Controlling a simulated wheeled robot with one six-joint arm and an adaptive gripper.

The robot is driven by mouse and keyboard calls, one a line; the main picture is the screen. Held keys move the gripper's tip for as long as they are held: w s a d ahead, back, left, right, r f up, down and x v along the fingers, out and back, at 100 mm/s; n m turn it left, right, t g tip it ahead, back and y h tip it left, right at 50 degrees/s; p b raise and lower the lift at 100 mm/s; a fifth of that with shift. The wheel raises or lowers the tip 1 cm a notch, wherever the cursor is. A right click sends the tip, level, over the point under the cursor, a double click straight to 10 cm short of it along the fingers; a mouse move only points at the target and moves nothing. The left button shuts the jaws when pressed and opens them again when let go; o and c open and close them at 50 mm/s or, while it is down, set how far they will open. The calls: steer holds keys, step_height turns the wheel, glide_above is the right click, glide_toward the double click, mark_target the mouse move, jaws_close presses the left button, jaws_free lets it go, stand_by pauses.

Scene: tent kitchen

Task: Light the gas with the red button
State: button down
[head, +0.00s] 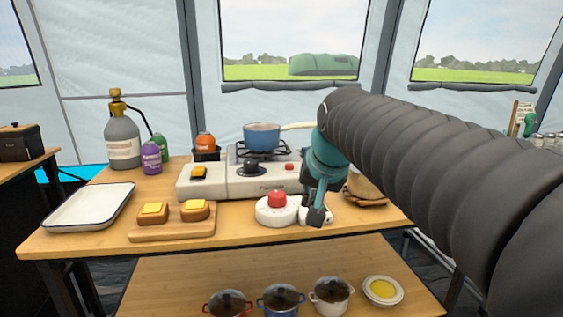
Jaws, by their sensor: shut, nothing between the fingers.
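A white camping stove (220,182) stands on the wooden table, with a black knob (251,168) and a small red button (289,167) on its front. A blue pot (262,140) with a pale handle sits on its burner; no flame shows. A larger red button (277,198) on a round white base (275,214) stands on the table in front of the stove. My gripper (316,214) is shut and empty, pointing down just right of the white base. I cannot tell whether it touches the base. My gripper and arm hide the stove's right end.
A grey gas bottle (122,143), a purple bottle (151,158) and an orange-red jar (205,141) stand at the back left. A white tray (88,210) and a board (150,236) with buttered bread lie at the front left. Lidded pots (280,299) stand on the lower shelf.

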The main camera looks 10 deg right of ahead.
mark_target(291, 165)
steer(key=w+r+m+t, duration=0.1)
steer(key=w+r+m, duration=0.1)
steer(key=w+r, duration=0.4)
steer(key=w+r+m+p, duration=0.1)
steer(key=w+r, duration=0.4)
steer(key=w, duration=0.9)
steer(key=shift+w+d+r+m+t+y, duration=0.2)
steer(key=shift+r+m+t+y, duration=0.1)
steer(key=shift+r+m+t, duration=0.1)
steer(key=shift+f, duration=0.15)
steer(key=shift+f+b, duration=2.05)
steer(key=shift+f, duration=2.25)
steer(key=shift+f, duration=0.15)
steer(key=shift+f, duration=0.25)
steer(key=shift+f+b, duration=0.6)
steer(key=shift+r, duration=0.1)
steer(key=shift+r+p, duration=0.9)
steer(key=shift+p, duration=0.1)
